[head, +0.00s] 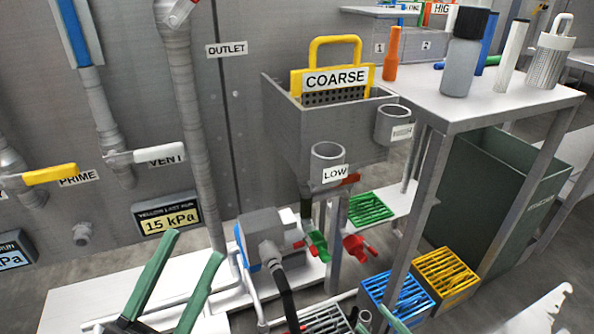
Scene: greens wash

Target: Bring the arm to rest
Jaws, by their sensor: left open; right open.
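My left gripper (195,247) is in the lower left of the head view. Its two long green fingers point up and stand apart with nothing between them. Behind the fingers are a white bench and the 15 kPa display (167,217). I cannot tell whether the fingers touch anything. Of my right gripper (393,319), only a green fingertip seems to show at the bottom edge, in front of the blue crate. The rest of it is outside the picture.
A grey tank (290,128) holds a yellow-handled COARSE screen (334,77). A pump (263,236) stands on the white bench (75,297). Blue (385,299) and yellow (446,275) crates are on the floor. A side table (490,102) carries bottles. Yellow PRIME (50,174) and white VENT (160,155) handles project from the wall.

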